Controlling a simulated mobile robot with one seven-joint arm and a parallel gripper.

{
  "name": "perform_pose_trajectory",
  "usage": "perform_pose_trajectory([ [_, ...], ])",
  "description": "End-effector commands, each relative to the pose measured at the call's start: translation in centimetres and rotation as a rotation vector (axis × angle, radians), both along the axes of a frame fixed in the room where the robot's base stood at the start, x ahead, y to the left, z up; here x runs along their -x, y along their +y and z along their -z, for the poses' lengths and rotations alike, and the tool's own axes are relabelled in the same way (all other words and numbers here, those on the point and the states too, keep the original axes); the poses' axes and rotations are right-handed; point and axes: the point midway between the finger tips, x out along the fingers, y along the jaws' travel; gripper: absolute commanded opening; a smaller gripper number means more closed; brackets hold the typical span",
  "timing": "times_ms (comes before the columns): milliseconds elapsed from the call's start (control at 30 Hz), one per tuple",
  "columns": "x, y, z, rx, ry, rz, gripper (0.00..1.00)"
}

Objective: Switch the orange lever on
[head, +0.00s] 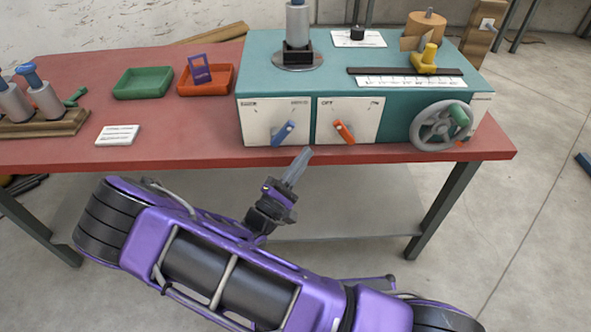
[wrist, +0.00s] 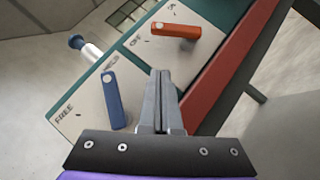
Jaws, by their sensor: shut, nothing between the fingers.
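The orange lever (head: 344,131) is on the right white panel (head: 360,112) of the teal machine's front. Its panel reads OFF at the upper left; the label at the upper right is too small to read surely. The lever tilts from upper left to lower right in the head view. In the wrist view the orange lever (wrist: 176,30) is beyond my fingertips. My gripper (head: 302,158) is shut and empty, in front of the table edge, below and left of the orange lever and apart from it. It also shows in the wrist view (wrist: 160,75).
A blue lever (head: 284,132) on the left panel is close to my gripper; it shows left of my fingers in the wrist view (wrist: 112,100). A grey handwheel (head: 440,125) is at the machine's right. The red table's (head: 190,150) front edge runs below the panels.

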Motion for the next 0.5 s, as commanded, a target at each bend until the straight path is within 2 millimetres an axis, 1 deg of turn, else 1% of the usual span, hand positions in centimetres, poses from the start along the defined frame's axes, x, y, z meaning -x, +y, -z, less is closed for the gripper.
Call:
perform_pose_trajectory([
  [33,-0.8,-0.8,-0.5,0.001,-0.002,0.004,0.0],
  [167,-2.6,-2.3,-1.6,-0.001,-0.002,0.005,0.0],
  [300,-2.5,-4.0,-2.8,0.001,0.001,0.002,0.0],
  [500,-2.5,-5.3,-3.7,0.0,0.001,0.001,0.0],
])
